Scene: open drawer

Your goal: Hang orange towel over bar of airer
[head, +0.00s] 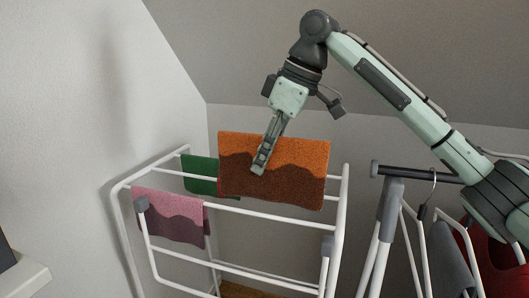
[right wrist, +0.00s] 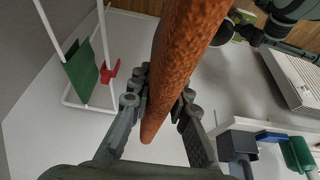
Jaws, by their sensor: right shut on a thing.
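The orange towel (head: 290,160) hangs in the head view above the airer's bars, its lower half in dark shadow. My right gripper (head: 264,158) comes down from above and is shut on it. In the right wrist view the orange towel (right wrist: 180,75) is seen edge-on between the two fingers. The white airer (head: 265,217) stands below and around it. The towel covers part of the rear bar; I cannot tell whether it rests on that bar or hangs in front of it. My left gripper is not in view.
A green cloth (head: 199,175) hangs on the airer's rear bar, left of the orange towel. A pink towel (head: 170,217) hangs at the airer's left side. A wall is on the left.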

